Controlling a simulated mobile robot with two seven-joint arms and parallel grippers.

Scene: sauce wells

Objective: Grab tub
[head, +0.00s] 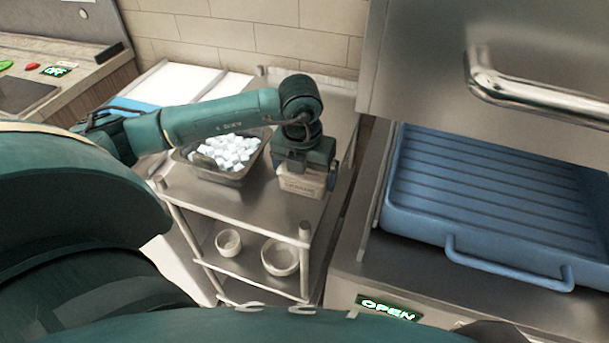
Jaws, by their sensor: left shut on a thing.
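A small pale tub (301,184) with faint lettering on its side is on the top shelf of the metal cart, right of the metal pan. My left gripper (303,169) reaches down over it from above and is shut on it. The gripper hides the tub's top and the exact contact of the fingers. I cannot tell whether the tub's base rests on the shelf. My right gripper is not in view.
A metal pan (220,177) of white cubes stands left of the tub on the cart (240,205). Two pale bowls (229,243) (280,257) sit on the lower shelf. A blue ribbed tray (500,190) lies to the right, under a steel door with a handle (535,92).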

